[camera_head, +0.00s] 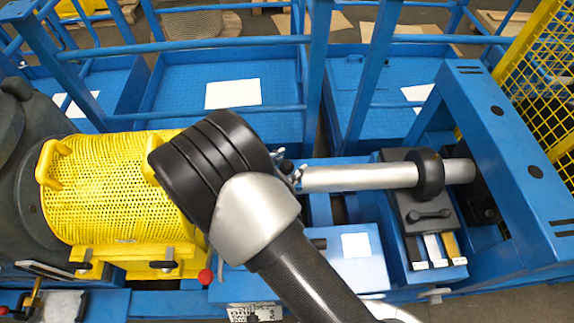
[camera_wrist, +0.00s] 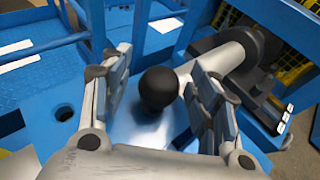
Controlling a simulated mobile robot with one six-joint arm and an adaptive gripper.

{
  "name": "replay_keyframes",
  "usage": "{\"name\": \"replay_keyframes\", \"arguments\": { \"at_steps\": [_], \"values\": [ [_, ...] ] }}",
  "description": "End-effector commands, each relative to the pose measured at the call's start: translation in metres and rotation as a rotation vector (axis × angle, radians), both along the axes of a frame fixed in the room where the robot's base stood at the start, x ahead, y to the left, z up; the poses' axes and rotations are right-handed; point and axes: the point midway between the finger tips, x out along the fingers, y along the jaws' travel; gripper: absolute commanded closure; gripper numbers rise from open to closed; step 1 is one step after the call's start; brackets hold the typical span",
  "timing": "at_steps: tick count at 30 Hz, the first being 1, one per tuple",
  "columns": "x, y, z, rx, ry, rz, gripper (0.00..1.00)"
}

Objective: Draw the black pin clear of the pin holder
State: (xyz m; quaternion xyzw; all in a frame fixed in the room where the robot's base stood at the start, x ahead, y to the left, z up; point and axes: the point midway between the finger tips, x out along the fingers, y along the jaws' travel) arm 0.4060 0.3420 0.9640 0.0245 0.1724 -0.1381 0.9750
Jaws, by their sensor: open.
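In the wrist view a round black knob (camera_wrist: 158,88), which looks like the head of the black pin, stands between the two fingers of my gripper (camera_wrist: 160,70). The fingers are spread, with a gap visible on both sides of the knob. The pin's shank is hidden under the knob. A shiny pale blue surface (camera_wrist: 146,128) lies below it; I cannot tell whether this is the pin holder. In the head view my arm hides the pin and most of my gripper.
A silver shaft (camera_head: 360,178) with a black collar (camera_head: 429,173) runs right of my gripper to a blue frame (camera_head: 505,140). A yellow perforated guard (camera_head: 110,190) stands left. Blue railings (camera_head: 200,45) and floor trays with white sheets (camera_head: 233,94) lie behind.

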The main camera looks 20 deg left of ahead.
Motion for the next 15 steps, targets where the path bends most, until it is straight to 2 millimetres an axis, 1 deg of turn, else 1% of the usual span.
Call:
{"name": "replay_keyframes", "arguments": {
  "at_steps": [2, 15],
  "values": [
    [-0.0001, 0.0000, 0.0000, 0.000, 0.000, 0.000, 0.44],
    [-0.0003, 0.0001, 0.0001, 0.000, 0.000, 0.000, 0.74]
  ]
}}
